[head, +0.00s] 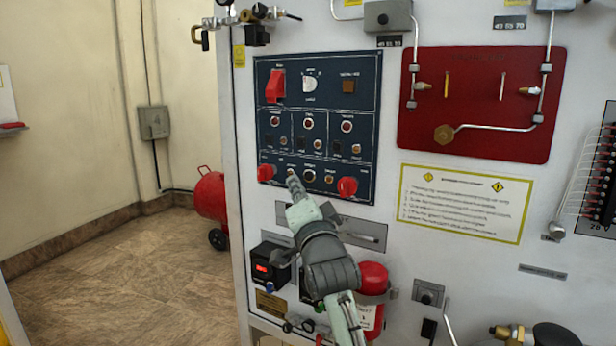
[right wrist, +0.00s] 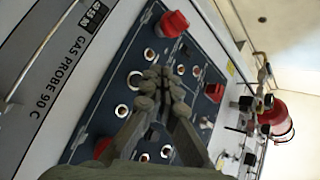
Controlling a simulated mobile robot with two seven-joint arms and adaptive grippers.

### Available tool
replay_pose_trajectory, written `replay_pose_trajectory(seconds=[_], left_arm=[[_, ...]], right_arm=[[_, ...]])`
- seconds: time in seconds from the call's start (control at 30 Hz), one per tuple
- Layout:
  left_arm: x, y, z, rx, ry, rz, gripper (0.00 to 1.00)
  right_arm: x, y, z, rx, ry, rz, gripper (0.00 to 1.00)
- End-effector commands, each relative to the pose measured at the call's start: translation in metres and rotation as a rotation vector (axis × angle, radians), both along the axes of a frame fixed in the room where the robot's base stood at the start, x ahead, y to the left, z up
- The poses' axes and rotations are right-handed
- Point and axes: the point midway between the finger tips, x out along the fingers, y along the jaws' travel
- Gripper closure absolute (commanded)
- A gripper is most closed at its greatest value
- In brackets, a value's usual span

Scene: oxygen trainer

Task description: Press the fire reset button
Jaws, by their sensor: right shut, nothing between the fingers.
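The dark blue control panel (head: 318,88) is on the white wall cabinet. It carries a red switch cover (head: 275,87), a gauge, several round buttons and two red knobs along its bottom row, the left knob (head: 265,172) and the right knob (head: 347,186). The labels are too small to read, so I cannot tell which button is the fire reset. My right gripper (head: 293,184) is shut and empty, its tips at the bottom row, right of the left knob. In the right wrist view its fingertips (right wrist: 160,80) cover part of the panel; contact cannot be judged. My left gripper is not in view.
A red fire extinguisher (head: 371,285) and a black box with a red display (head: 268,266) sit below the panel. A red plate with pipes (head: 480,100) is to its right. A red tank on wheels (head: 211,196) stands on the floor at left.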

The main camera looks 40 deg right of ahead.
Motion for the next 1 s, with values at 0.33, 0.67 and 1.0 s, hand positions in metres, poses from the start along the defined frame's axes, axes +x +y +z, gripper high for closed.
replay_pose_trajectory(seconds=[0.33,0.67,1.0], left_arm=[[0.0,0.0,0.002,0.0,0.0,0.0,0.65],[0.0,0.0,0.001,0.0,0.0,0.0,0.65],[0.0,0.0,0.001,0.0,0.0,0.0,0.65]], right_arm=[[-0.011,0.026,0.0,0.001,0.0,0.0,1.0],[-0.012,0.027,0.0,0.0,0.0,-0.001,1.0],[-0.012,0.027,0.0,0.0,0.0,-0.001,1.0]])
